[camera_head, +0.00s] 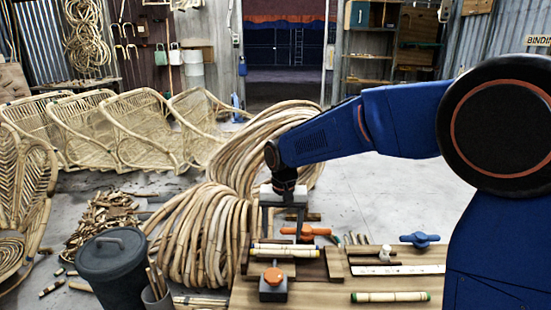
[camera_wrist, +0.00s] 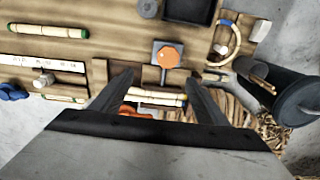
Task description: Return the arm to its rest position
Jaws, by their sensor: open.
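My blue arm reaches across to the workbench (camera_head: 325,290), and my gripper (camera_head: 282,232) points down above it. Its two fingers are apart, with nothing held between them. In the wrist view the fingers of my gripper (camera_wrist: 158,84) spread either side of short pale rattan pieces (camera_wrist: 155,98). These rattan pieces (camera_head: 285,250) lie in a dark wooden holder on the bench, just under the fingertips. Whether the fingertips touch them cannot be told.
On the bench are an orange-knobbed block (camera_head: 273,277), an orange clamp handle (camera_head: 306,231), a blue knob (camera_head: 420,239), a white ruler (camera_head: 398,269) and a green-ended cane (camera_head: 390,297). Rattan coils (camera_head: 205,240) stand behind; a grey bin (camera_head: 112,265) is at left.

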